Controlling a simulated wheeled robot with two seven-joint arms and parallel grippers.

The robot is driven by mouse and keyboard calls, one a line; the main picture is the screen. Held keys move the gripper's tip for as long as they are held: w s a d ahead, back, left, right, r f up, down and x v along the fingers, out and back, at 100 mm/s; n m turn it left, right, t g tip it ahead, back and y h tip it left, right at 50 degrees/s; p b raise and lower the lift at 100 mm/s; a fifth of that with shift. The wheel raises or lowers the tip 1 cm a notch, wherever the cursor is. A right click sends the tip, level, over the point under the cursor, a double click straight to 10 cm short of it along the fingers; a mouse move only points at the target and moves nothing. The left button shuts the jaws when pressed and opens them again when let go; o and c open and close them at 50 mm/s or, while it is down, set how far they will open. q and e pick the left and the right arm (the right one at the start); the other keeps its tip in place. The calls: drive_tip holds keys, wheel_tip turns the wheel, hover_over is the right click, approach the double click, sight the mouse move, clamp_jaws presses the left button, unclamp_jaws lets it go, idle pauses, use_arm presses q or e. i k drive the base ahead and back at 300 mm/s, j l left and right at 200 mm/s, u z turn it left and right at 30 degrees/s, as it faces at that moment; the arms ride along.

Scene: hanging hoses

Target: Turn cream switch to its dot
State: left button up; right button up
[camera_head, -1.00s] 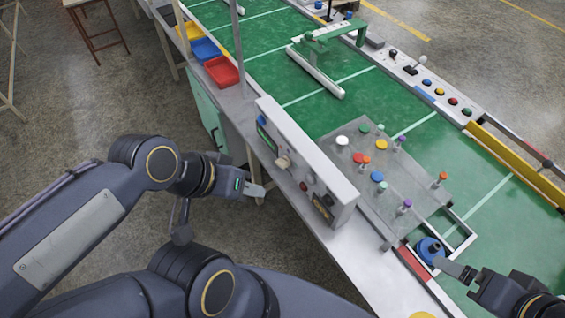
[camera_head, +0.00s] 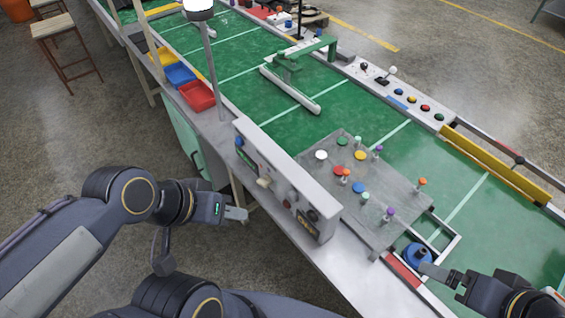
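The cream switch (camera_head: 264,182) is a small knob on the front face of a grey control box (camera_head: 290,175) at the bench's near edge. Its dot is too small to make out. My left gripper (camera_head: 238,213) is below and left of the switch, apart from it, with its fingers pointing right toward the box. It holds nothing that I can see; the gap between its fingers cannot be made out. My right gripper (camera_head: 436,273) is at the lower right, its fingers by a blue round knob (camera_head: 417,255); contact and finger gap are unclear.
A grey plate (camera_head: 340,215) with several coloured knobs and pegs lies behind the box on the green belt. Red (camera_head: 197,96), blue and yellow bins stand along the bench edge. A lamp pole (camera_head: 212,65) rises near the red bin.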

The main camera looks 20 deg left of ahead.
sight(267, 181)
drive_tip(key=k+j, duration=0.15)
drive_tip(key=j, duration=0.2)
drive_tip(key=k+j+u, duration=0.1)
drive_tip(key=k+j, duration=0.25)
drive_tip(key=j, duration=0.3)
